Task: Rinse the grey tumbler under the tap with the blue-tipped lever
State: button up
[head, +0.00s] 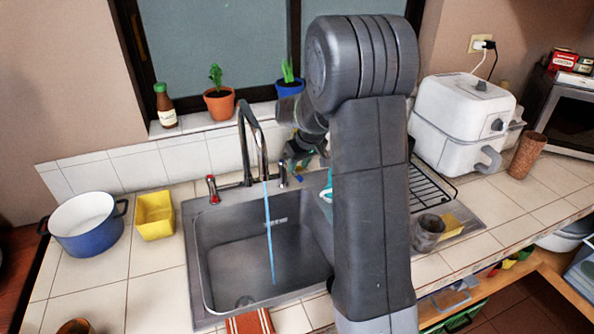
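The grey tumbler (428,232) stands at the right of the sink, by the drying rack and apart from my gripper. The tap (246,150) arches over the sink basin (235,250), and a thin blue stream of water (269,235) falls from it into the basin. A red-tipped lever (212,189) is at the tap's left. At its right is the other lever (283,176), with a small blue bit (297,177) beside it. My gripper (299,160) is close to that right lever. Its fingers are small and dark, and whether they touch the lever is unclear.
My arm covers the sink's right side and part of the drying rack (432,188). A blue pot (85,226) and yellow container (154,215) stand left. A white appliance (460,120) and brown tumbler (528,154) stand right. A striped cloth (250,323) lies at the front edge.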

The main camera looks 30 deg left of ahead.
jog(key=b+v, duration=0.1)
jog(key=v, duration=0.9)
jog(key=shift+r, duration=0.15)
jog(key=shift+o, duration=0.3)
jog(key=shift+s+d, duration=0.1)
